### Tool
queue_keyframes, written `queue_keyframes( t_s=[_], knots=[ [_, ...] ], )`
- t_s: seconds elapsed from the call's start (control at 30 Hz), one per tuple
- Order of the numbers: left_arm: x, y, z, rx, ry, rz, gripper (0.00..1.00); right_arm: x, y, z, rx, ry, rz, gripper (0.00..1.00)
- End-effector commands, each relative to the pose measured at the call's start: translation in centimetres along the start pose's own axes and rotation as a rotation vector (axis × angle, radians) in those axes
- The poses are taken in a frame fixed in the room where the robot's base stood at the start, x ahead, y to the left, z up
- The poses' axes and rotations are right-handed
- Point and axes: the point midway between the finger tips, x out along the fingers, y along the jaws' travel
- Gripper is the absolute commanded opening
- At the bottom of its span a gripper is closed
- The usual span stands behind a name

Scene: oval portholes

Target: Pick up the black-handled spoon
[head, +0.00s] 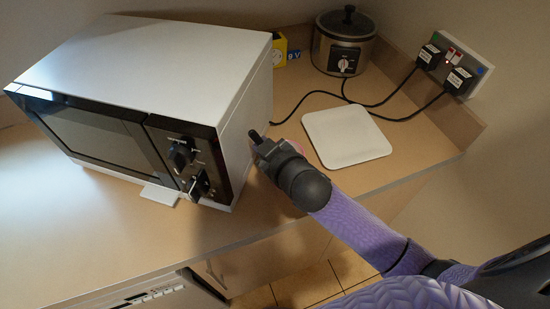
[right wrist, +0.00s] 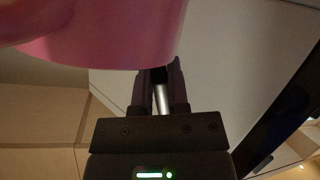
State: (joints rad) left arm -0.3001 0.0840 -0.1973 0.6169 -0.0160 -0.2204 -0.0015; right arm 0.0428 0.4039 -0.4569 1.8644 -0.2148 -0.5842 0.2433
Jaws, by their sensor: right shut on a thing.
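My right gripper (head: 263,147) is over the counter beside the microwave's right side, its fingers pointing away from my arm. In the right wrist view the gripper (right wrist: 160,78) is closed on a slim thing. A shiny metal length, which looks like part of the black-handled spoon (right wrist: 161,98), shows between the fingers. A dark end shows at the fingertips. The rest of the spoon is hidden, and I cannot tell how it is tilted. My left gripper is not in view.
A pink container (right wrist: 110,35) is close to the fingertips; the arm mostly hides it in the head view. The white microwave (head: 170,62) stands left. A white square plate (head: 346,137), a slow cooker (head: 344,48) and a yellow box (head: 279,50) are behind. Black cables cross the counter.

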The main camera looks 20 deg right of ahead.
Motion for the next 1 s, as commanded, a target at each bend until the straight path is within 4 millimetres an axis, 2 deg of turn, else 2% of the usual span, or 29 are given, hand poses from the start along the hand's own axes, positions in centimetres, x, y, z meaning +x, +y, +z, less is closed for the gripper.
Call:
queue_keyframes(
  t_s=[0.5, 1.0],
  knots=[
    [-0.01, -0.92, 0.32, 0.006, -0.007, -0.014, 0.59, -0.01, 0.00, 0.01, 0.000, 0.000, 0.000, 0.00],
    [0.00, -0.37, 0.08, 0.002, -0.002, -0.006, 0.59, -0.01, -0.01, 0.01, 0.000, 0.000, 0.000, 0.00]
  ],
)
